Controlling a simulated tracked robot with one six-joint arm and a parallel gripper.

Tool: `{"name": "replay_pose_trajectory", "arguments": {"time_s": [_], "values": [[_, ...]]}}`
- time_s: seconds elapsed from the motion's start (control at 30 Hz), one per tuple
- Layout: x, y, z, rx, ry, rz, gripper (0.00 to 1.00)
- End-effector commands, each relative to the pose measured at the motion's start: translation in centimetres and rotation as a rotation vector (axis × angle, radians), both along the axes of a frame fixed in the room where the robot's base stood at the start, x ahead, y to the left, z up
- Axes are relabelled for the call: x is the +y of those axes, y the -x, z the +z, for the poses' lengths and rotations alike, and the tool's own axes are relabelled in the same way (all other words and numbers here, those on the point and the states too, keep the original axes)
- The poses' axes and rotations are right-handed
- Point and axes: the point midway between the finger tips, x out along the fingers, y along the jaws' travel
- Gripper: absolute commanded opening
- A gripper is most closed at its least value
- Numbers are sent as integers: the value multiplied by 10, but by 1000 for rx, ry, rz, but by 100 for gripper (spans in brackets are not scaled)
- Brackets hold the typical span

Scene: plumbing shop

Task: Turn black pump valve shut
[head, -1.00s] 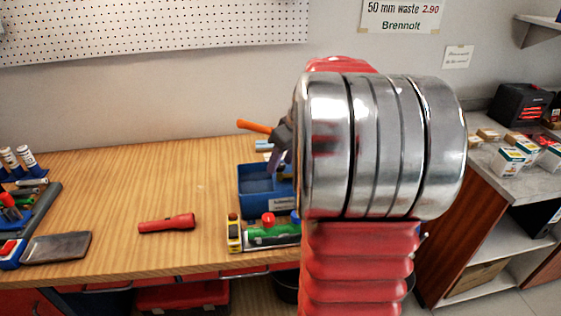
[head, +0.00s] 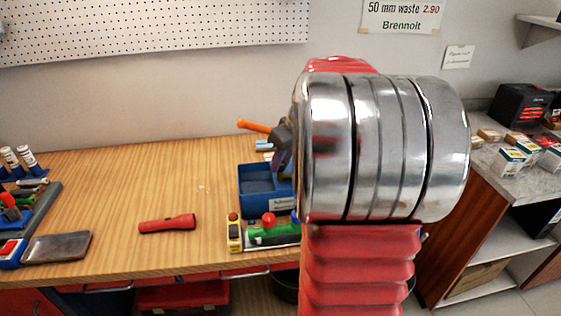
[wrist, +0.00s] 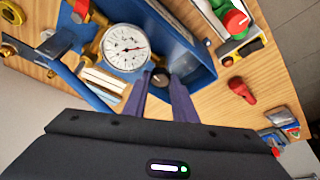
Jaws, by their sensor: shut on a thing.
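The black valve knob (wrist: 160,77) shows in the wrist view as a small dark round knob beside a white-faced gauge (wrist: 125,47) with brass fittings. My gripper (wrist: 160,80) has its two purple fingers on either side of the knob and is shut on it. The fingertips hide part of the knob, so I cannot tell how far it is turned. In the head view my arm hides the valve and the gauge, and only part of my gripper shows beside the blue bin (head: 253,201).
A green device with a red knob (head: 268,219) stands in front of the bin. A red flashlight (head: 167,223) lies to its left. An orange handle (head: 254,126) sticks out behind my gripper. The middle left of the wooden bench (head: 130,185) is clear.

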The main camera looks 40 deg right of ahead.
Motion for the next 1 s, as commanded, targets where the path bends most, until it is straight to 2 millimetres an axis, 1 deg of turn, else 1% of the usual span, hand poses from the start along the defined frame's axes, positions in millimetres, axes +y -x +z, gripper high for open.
{"name": "replay_pose_trajectory", "arguments": {"time_s": [0.37,1.0], "values": [[3,-1,0,0,-2,-174,2],[8,-3,-1,1,-1,-599,2]]}}
